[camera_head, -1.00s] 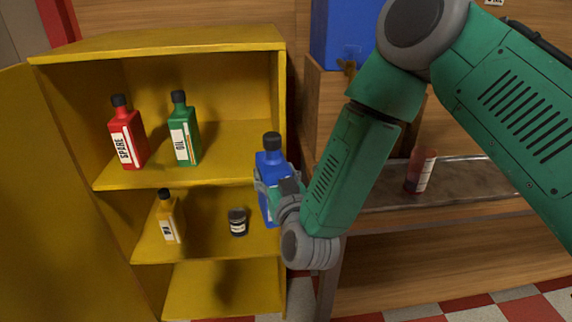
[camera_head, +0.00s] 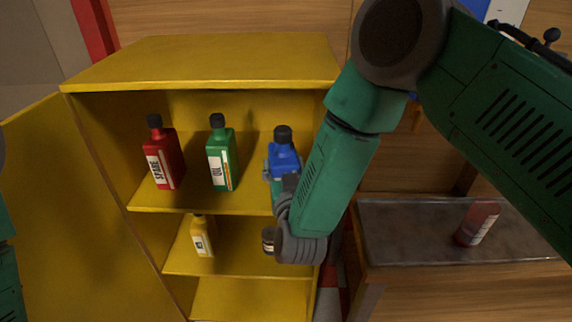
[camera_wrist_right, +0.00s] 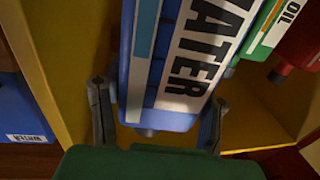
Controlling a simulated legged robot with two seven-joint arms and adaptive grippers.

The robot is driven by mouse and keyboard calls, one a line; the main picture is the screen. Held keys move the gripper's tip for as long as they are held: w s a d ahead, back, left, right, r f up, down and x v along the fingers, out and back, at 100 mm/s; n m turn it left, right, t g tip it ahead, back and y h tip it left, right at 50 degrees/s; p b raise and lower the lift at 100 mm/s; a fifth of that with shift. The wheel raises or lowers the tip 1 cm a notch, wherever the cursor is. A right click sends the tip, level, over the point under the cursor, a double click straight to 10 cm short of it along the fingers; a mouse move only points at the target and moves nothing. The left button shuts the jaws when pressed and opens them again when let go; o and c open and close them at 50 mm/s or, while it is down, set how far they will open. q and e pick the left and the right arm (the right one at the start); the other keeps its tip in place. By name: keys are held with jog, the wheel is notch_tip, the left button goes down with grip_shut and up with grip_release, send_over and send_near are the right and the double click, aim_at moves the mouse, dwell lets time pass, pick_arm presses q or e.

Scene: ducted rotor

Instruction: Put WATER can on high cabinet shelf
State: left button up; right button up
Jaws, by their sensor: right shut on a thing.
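The blue WATER can (camera_head: 284,158) has a black cap and stands about upright at the right part of the yellow cabinet's high shelf (camera_head: 150,201). My right gripper (camera_head: 283,178) is shut on it. In the right wrist view the can's WATER label (camera_wrist_right: 195,60) faces the camera, between the two fingers of my right gripper (camera_wrist_right: 158,112). I cannot tell whether the can's base touches the shelf; my gripper and arm hide it. The red SPARE bottle (camera_head: 164,158) and the green OIL bottle (camera_head: 221,157) stand on the same shelf, left of the can. My left gripper is not in view.
The cabinet door (camera_head: 75,215) is open at the left. A yellow bottle (camera_head: 202,238) and a dark jar (camera_head: 268,240) stand on the shelf below. A red can (camera_head: 477,223) is on the grey bench top (camera_head: 410,225) at the right.

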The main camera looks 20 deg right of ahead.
jog(key=shift+a+r, duration=0.1)
jog(key=shift+a, duration=0.25)
jog(key=shift+w, duration=0.25)
jog(key=shift+w+d+f+b, duration=0.25)
jog(key=shift+w+d+b, duration=0.3)
jog(key=shift+w, duration=0.3)
jog(key=shift+w+d+f, duration=0.15)
jog(key=shift+w+d, duration=0.2)
jog(key=shift+w, duration=0.4)
pick_arm(q)
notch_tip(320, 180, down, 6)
jog(key=b, duration=0.5)
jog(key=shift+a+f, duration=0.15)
pick_arm(e)
jog(key=w+d+f, duration=0.1)
jog(key=w+d, duration=0.1)
jog(key=w, duration=0.8)
jog(key=shift+d, duration=0.25)
